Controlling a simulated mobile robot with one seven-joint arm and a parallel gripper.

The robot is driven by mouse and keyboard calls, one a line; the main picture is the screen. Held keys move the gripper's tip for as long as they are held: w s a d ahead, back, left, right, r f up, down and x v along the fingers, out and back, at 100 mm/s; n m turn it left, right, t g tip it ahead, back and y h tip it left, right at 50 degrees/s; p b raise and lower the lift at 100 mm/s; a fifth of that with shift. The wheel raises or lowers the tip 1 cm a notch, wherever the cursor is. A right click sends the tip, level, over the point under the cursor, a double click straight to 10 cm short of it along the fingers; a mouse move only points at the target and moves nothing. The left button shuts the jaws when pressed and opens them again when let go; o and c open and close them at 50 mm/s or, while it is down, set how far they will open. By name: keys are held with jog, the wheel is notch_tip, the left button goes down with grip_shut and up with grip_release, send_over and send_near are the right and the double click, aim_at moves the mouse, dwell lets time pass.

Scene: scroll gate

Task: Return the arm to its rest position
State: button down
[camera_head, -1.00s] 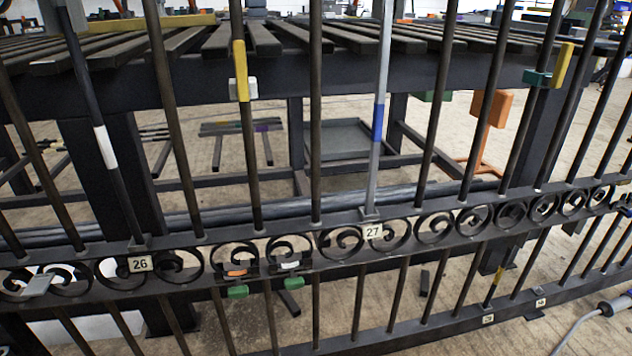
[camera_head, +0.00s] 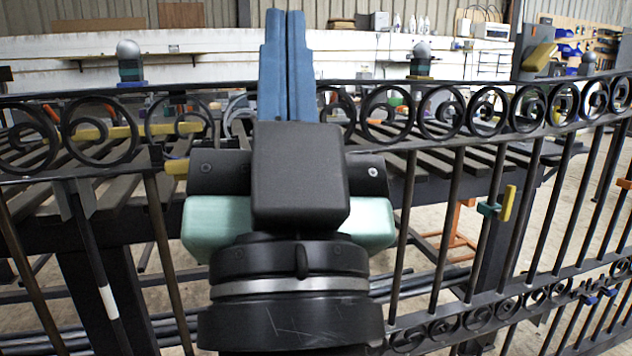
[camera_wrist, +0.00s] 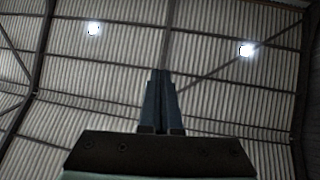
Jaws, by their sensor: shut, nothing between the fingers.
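My gripper (camera_head: 287,30) stands upright in the middle of the head view, in front of the gate. Its two blue fingers point up and are pressed together with nothing between them. Its dark wrist body hides part of the gate behind it. In the wrist view the gripper (camera_wrist: 162,75) is also shut, and only the corrugated roof (camera_wrist: 90,70) and lamps show beyond the fingertips. The dark scroll gate (camera_head: 440,140) runs across the head view with a row of scroll rings near its top and another lower down.
A yellow and teal clamp (camera_head: 497,204) is on a bar at the right. A slatted bench stands close behind the gate. Bare floor shows at the right.

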notch_tip(320, 180, up, 41)
jog(key=s+d+h+p, duration=0.1)
jog(key=h+p, duration=0.1)
jog(key=p, duration=3.5)
jog(key=shift+s+d+t, duration=0.35)
jog(key=shift+t, duration=0.05)
